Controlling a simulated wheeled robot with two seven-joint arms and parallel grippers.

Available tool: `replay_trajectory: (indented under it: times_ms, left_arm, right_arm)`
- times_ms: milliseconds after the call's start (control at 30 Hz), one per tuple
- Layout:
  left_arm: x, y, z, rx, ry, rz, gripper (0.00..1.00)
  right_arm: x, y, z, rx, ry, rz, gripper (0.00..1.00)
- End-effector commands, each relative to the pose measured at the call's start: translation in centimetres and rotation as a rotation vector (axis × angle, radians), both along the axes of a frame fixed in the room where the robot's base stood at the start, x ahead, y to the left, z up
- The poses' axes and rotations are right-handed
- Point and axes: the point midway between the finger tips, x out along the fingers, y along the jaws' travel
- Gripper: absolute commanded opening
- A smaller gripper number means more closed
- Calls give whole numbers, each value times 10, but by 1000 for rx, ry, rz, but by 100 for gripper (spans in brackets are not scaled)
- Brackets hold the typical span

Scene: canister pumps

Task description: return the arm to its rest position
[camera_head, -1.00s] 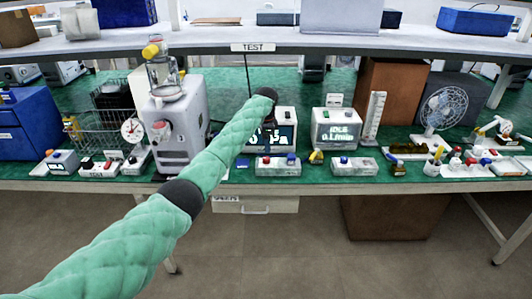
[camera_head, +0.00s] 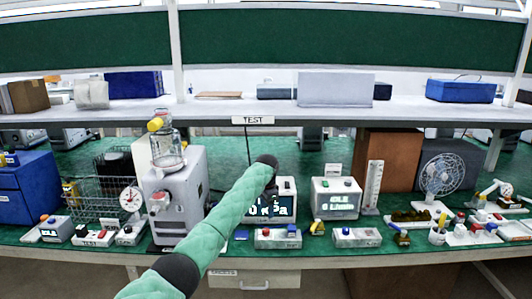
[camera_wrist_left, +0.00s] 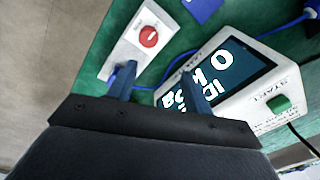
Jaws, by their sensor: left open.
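My left arm (camera_head: 225,215), in a green quilted sleeve, reaches from the bottom of the head view up over the bench. Its dark left gripper (camera_head: 271,188) hangs beside the pressure display box (camera_head: 287,212) and partly covers it. In the left wrist view the two blue-grey fingers (camera_wrist_left: 158,86) are apart with nothing held between them. They point toward the display box (camera_wrist_left: 285,85), whose screen reads 0 kPa, and the white box with a red knob (camera_wrist_left: 140,45). Contact cannot be told. My right gripper is not in view.
The grey canister pump (camera_head: 178,210) stands left of my forearm. A flow display box (camera_head: 336,198), small switch boxes (camera_head: 357,238) and a fan (camera_head: 441,174) stand to the right. The shelf (camera_head: 400,116) with a TEST label crosses behind and above.

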Motion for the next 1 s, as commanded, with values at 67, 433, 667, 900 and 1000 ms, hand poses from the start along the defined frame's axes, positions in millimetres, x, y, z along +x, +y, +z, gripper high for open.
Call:
replay_trajectory:
  times_ms: [67,433,667,900,1000]
  left_arm:
    - [4,-7,16,-9,-54,42,50]
    - [17,-35,114,-110,-318,197,50]
    - [9,-44,183,-226,-492,286,50]
    - [-22,-36,194,-363,-610,390,50]
    - [-39,-27,183,-412,-636,432,50]
  right_arm:
    - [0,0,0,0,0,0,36]
    - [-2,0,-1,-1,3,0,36]
    - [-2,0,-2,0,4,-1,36]
    - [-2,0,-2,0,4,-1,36]
    - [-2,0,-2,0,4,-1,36]
